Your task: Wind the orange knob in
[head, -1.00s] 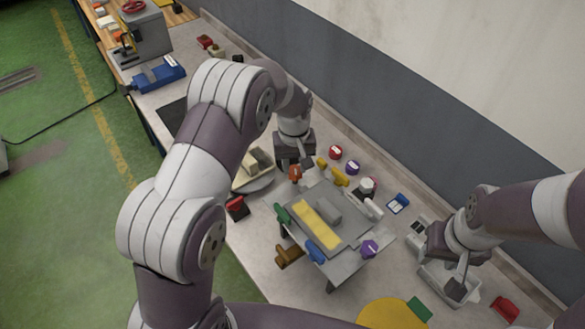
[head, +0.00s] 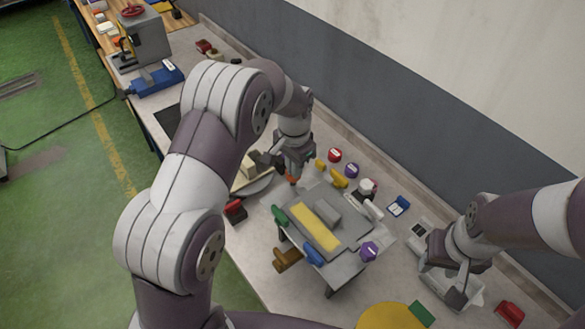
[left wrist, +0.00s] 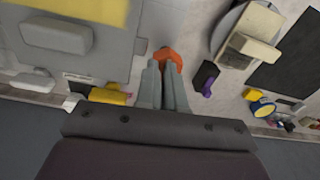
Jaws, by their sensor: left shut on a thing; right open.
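The orange knob (head: 292,180) sits at the far left corner of a grey plate fixture (head: 345,265), which carries a yellow bar (head: 314,227) and a grey block. My left gripper (head: 291,173) is over the knob and mostly hides it in the head view. In the left wrist view the orange knob (left wrist: 168,55) shows between and beyond the fingertips of my left gripper (left wrist: 165,70), which is shut on it. My right gripper (head: 456,290) is open and empty, above a light grey tray (head: 478,298) at the right.
Green (head: 279,214), blue (head: 314,254), purple (head: 369,251) and white (head: 373,209) knobs stand around the fixture. Loose red (head: 335,155) and purple (head: 351,170) pieces lie behind it, near the wall. A red piece (head: 235,210) and a round grey dish (head: 258,186) lie to its left.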

